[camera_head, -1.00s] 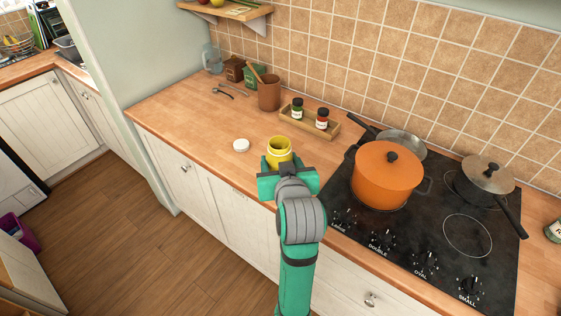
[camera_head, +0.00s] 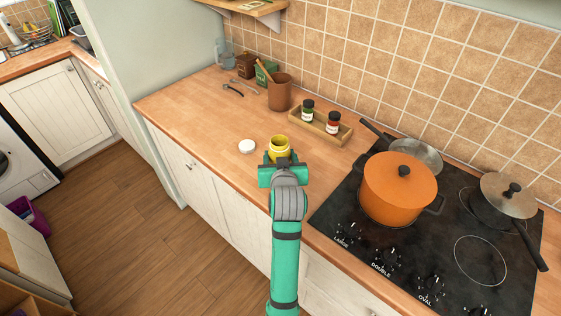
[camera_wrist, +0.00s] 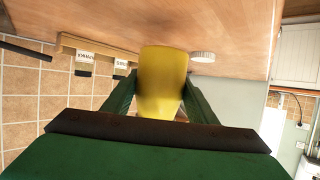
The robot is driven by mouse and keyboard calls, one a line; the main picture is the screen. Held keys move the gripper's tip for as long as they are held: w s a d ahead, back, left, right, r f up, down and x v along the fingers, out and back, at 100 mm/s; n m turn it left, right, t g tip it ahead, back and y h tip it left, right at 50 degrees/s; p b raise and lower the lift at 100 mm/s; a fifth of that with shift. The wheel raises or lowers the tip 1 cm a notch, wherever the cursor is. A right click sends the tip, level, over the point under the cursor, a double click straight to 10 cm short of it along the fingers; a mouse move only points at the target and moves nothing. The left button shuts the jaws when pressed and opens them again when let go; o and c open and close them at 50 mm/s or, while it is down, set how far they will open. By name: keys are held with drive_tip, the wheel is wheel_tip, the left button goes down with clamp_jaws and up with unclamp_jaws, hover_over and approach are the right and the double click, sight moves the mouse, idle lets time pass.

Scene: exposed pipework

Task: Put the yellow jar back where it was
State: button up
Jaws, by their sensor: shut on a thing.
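The yellow jar (camera_head: 279,145) is open at the top, upright, and held at the front part of the wooden counter. My gripper (camera_head: 280,159) is shut on it from the front side. In the wrist view the yellow jar (camera_wrist: 162,80) sits between the two green fingers (camera_wrist: 160,100). A white round lid (camera_head: 246,147) lies on the counter just left of the jar; it also shows in the wrist view (camera_wrist: 203,56). Whether the jar's base touches the counter cannot be told.
A wooden tray (camera_head: 343,138) with two small spice jars stands behind right. The hob (camera_head: 336,206) with an orange pot (camera_head: 398,190) is close on the right. A brown utensil pot (camera_head: 280,94) and pliers (camera_head: 232,90) are further back. The counter left of the lid is clear.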

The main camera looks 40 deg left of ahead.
drive_tip(key=f, duration=0.2)
drive_tip(key=shift+w+a+f, duration=0.25)
drive_tip(key=shift+f, duration=0.05)
drive_tip(key=shift+s+f, duration=0.1)
drive_tip(key=shift+f, duration=0.45)
drive_tip(key=shift+d+f, duration=0.1)
drive_tip(key=o, duration=1.2)
drive_tip(key=shift+c, duration=0.2)
drive_tip(key=v, duration=1.2)
